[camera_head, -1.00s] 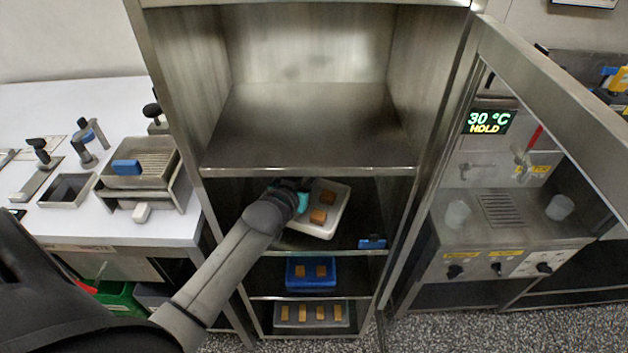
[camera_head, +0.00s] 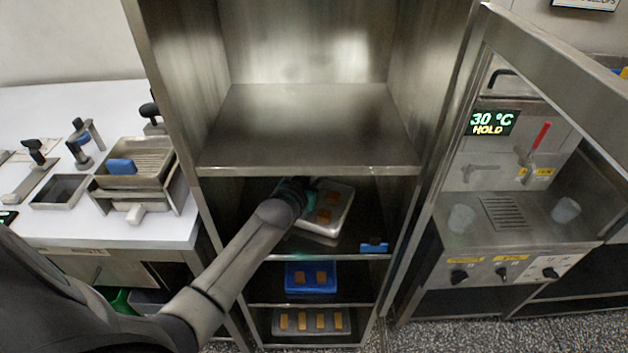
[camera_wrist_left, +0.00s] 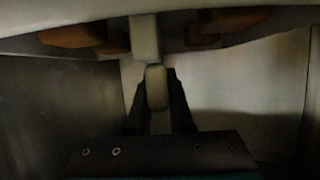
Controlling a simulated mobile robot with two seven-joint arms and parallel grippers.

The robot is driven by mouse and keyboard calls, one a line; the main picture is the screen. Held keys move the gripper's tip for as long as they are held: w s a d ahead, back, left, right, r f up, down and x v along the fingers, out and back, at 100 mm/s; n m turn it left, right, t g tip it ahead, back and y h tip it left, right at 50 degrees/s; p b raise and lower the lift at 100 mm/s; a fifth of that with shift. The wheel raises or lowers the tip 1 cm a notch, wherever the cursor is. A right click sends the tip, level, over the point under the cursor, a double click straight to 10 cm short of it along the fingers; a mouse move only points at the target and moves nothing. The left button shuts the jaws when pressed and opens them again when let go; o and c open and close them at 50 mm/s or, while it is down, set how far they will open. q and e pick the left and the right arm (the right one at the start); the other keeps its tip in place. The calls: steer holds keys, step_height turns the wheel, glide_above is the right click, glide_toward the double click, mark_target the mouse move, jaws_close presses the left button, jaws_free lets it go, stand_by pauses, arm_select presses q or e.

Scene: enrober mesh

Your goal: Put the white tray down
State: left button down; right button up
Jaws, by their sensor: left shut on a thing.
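The white tray (camera_head: 341,217) is in the shelf bay below the large upper shelf, with a few brown pieces on it. It is tilted in the head view and reaches back into the shade of the bay. My left gripper (camera_head: 305,193) is at its left side, partly hidden by my own wrist. In the left wrist view the gripper (camera_wrist_left: 157,88) is shut on a pale tab of the tray, and the tray's edge (camera_wrist_left: 250,20) spans the top with brown pieces on it. I cannot tell if the tray touches the shelf. My right gripper is out of view.
A blue clip (camera_head: 374,247) sits on the front edge of the tray's shelf, to the right. Below are a blue tray (camera_head: 293,287) and a grey tray (camera_head: 274,330), both holding brown pieces. The upper shelf (camera_head: 310,130) is empty. An open door (camera_head: 560,75) stands at right.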

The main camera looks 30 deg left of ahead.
arm_select(q)
steer(key=c, duration=0.8)
jaws_free()
steer(key=shift+s+r, duration=0.15)
steer(key=p+v, duration=0.3)
steer(key=v, duration=0.7)
steer(key=shift+s+p, duration=0.15)
steer(key=shift+p, duration=0.25)
steer(key=shift+s+d+r, duration=0.1)
steer(key=shift+s+r, duration=0.25)
steer(key=shift+s, duration=0.3)
